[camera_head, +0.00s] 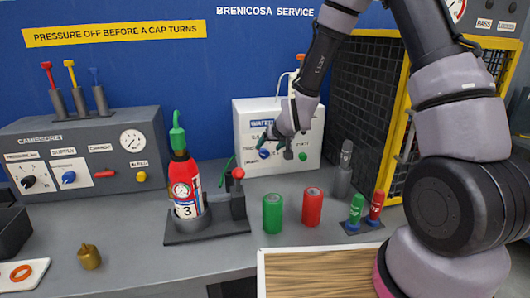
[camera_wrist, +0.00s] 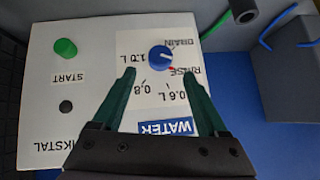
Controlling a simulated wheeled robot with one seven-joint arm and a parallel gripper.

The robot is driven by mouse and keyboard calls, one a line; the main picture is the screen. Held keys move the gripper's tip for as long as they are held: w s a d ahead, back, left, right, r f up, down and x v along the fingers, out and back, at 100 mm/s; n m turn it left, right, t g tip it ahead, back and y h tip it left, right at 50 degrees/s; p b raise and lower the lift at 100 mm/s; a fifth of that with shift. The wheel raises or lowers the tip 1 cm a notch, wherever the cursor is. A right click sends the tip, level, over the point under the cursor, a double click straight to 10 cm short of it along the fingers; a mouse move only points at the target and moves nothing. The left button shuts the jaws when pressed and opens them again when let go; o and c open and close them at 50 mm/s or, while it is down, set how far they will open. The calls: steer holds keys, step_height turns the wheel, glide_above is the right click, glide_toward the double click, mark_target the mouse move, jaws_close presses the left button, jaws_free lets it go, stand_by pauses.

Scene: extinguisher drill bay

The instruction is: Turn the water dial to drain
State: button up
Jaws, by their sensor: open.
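The white water box (camera_head: 245,110) stands against the blue wall at the back, below the arm. Its blue water dial (camera_wrist: 161,58) shows in the wrist view, with a small red mark at its edge on the side of the RINSE label (camera_wrist: 182,78). The DRAIN label (camera_wrist: 182,48) is beside the dial, and 1.0 L, 0.8 and 0.6 L are around it. The dial also shows in the head view (camera_head: 264,153), partly beside my fingers. My gripper (camera_wrist: 159,74) is open and empty, its green fingertips on either side of the dial's near edge; contact cannot be told.
A green START button (camera_wrist: 65,48) is on the same box. A red extinguisher (camera_head: 184,180) in a stand, a green can (camera_head: 272,214) and a red can (camera_head: 312,207) stand in front. A yellow-framed mesh cage (camera_head: 368,110) is at the right.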

mark_target(265, 150)
steer(key=x, duration=0.6)
jaws_close()
